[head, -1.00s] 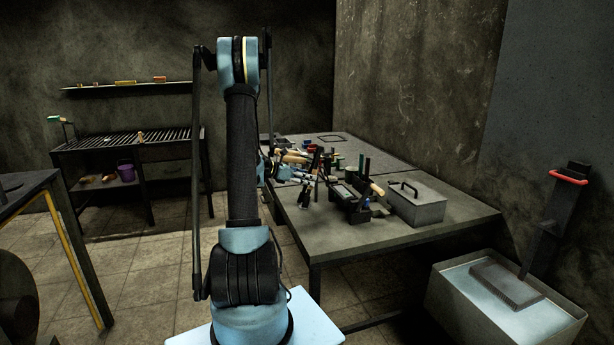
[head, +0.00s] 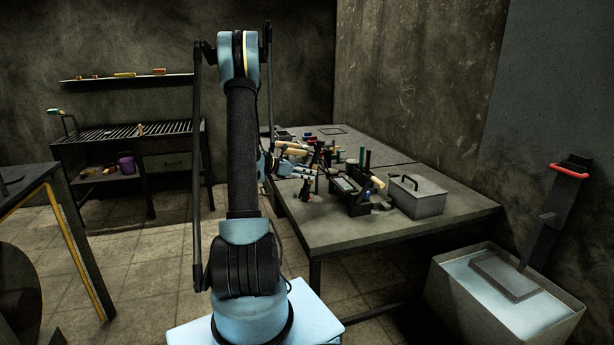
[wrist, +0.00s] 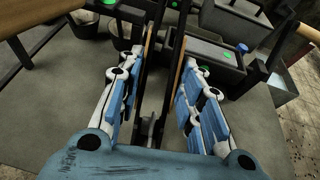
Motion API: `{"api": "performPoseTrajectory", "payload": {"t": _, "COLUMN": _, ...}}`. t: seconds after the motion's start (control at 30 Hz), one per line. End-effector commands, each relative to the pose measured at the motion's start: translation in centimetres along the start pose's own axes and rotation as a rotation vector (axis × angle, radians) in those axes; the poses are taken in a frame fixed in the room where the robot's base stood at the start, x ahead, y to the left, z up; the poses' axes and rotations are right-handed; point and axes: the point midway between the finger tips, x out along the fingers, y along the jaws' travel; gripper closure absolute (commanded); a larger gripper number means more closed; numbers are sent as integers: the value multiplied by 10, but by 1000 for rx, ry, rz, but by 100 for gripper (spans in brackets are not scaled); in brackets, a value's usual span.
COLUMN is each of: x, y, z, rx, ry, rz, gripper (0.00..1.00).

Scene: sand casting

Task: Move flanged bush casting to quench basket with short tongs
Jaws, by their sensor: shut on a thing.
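In the wrist view my gripper (wrist: 160,65) has its two blue-padded fingers around a dark tool with tan strips (wrist: 178,62), which looks like the short tongs. The tool's far end is hard to make out. In the head view my gripper (head: 290,170) is over the near left part of the cluttered table, partly behind my arm. The quench basket (head: 507,275) appears as a dark mesh tray in the pale tank at the lower right, with an upright bar and red grip (head: 570,170). I cannot pick out the flanged bush casting.
The table (head: 400,222) carries a lidded grey box (head: 418,197), dark racks and several tools close to my gripper. The tank (head: 470,310) stands on the floor beyond its near right corner. A slatted bench (head: 130,132) stands at the left. The table's front strip is clear.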

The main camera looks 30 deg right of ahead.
Motion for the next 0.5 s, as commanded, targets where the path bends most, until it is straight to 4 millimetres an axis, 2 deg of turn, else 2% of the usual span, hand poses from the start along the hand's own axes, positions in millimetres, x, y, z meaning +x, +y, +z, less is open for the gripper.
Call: {"api": "performPoseTrajectory", "payload": {"t": 0.5, "x": -17, "y": -2, "z": 44, "rx": 0, "ry": -1, "rz": 0, "gripper": 100}}
